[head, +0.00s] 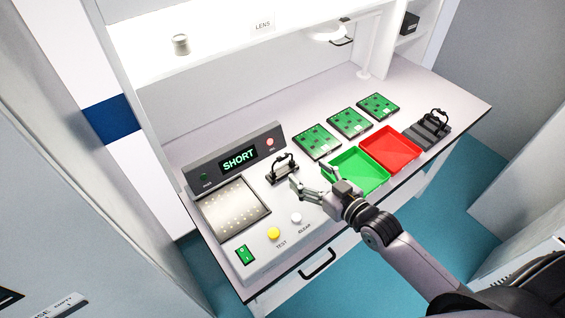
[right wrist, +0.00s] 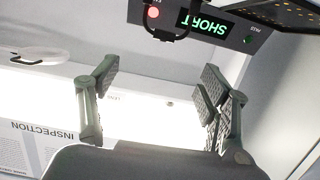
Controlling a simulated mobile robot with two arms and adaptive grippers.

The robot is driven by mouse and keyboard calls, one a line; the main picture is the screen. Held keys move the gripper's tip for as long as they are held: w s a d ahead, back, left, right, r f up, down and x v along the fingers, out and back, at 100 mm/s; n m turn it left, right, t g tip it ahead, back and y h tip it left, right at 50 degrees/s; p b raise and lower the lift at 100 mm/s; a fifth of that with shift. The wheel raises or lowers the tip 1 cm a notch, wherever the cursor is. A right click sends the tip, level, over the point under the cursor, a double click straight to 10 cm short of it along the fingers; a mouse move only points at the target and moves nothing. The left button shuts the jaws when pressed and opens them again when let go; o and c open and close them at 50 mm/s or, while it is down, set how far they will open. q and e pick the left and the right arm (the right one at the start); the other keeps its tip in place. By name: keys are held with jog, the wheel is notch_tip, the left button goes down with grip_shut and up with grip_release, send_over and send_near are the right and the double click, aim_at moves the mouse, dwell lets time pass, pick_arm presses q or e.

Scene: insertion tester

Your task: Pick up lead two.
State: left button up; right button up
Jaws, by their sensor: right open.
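A black looped lead (head: 283,165) stands on a small block on the tester, right of its display. Its dark loop (right wrist: 168,30) hangs into the top of the right wrist view. Another black looped lead (head: 438,116) rests on a dark rack (head: 428,132) at the table's right end. No number is readable on either, so I cannot tell which is lead two. My right gripper (head: 313,182) is open and empty, just right of and nearer than the tester's lead. Its spread fingers also show in the right wrist view (right wrist: 155,85). My left gripper is out of view.
The tester (head: 292,245) reads SHORT, with a dotted plate (head: 234,209), yellow button (head: 273,233) and white button (head: 295,218). Green tray (head: 369,166) and red tray (head: 391,146) lie right of my gripper, with green boards (head: 348,122) behind.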

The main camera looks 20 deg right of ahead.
aim_at(284, 157)
jog(key=x, duration=0.3)
jog(key=p+x, duration=0.1)
jog(key=x, duration=0.2)
jog(key=f+p+x, duration=0.1)
jog(key=x, duration=0.2)
jog(key=shift+w+a, duration=0.2)
jog(key=shift+a, duration=0.1)
jog(key=shift+c, duration=0.3)
jog(key=c, duration=1.3)
